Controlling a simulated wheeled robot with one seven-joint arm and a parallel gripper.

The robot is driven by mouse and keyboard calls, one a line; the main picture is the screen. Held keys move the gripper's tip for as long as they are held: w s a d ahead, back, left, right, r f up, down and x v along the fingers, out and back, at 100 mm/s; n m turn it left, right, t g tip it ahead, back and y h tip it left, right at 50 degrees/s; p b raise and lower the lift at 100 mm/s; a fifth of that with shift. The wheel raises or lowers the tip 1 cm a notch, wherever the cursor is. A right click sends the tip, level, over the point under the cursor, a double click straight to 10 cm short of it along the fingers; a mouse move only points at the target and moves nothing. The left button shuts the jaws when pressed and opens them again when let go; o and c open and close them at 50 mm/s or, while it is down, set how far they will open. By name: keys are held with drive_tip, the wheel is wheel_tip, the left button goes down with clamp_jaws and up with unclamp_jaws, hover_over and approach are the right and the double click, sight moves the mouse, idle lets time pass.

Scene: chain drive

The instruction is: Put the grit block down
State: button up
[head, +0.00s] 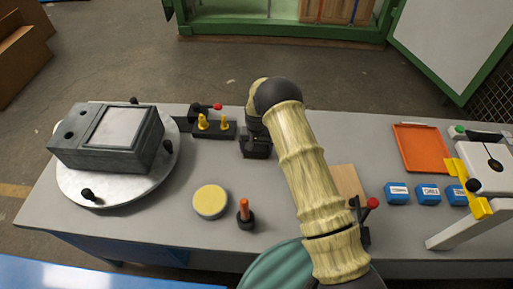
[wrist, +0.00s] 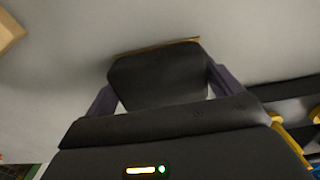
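A dark block with a thin tan edge, which I take to be the grit block (wrist: 155,75), sits between the two purple fingers of my gripper (wrist: 163,88) in the wrist view. The fingers are against its left and right sides. In the head view my gripper (head: 257,148) points down over the grey table (head: 150,215), left of centre. The block cannot be made out apart from the gripper there. It is low over the table; I cannot tell whether it touches the surface.
Left of my gripper stands a black fixture with yellow pegs (head: 213,125). A round yellow pad (head: 210,201) and an orange-topped peg (head: 244,212) are nearer. A grey housing (head: 108,138) sits on a round plate. Right are a wooden board (head: 346,181), blue blocks (head: 428,194) and an orange tray (head: 422,148).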

sight(256, 146)
drive_tip(key=shift+o, duration=0.6)
drive_tip(key=shift+s+r, duration=0.15)
drive_tip(key=shift+r, duration=0.5)
wheel_tip(256, 146, up, 11)
drive_tip(key=b, duration=0.3)
drive_tip(key=s+d+r, duration=0.4)
drive_tip(key=d+r, duration=0.2)
drive_tip(key=s+d+r+t, duration=0.1)
drive_tip(key=s+d+r, duration=0.1)
drive_tip(key=s+d, duration=0.2)
drive_tip(key=s+d+r, duration=0.2)
drive_tip(key=s+d, duration=0.2)
drive_tip(key=s, duration=0.7)
drive_tip(key=s+d+r+t, duration=0.1)
drive_tip(key=s+d+r, duration=0.2)
drive_tip(key=s, duration=0.5)
drive_tip(key=shift+d+t, duration=0.3)
drive_tip(key=shift+d, duration=0.15)
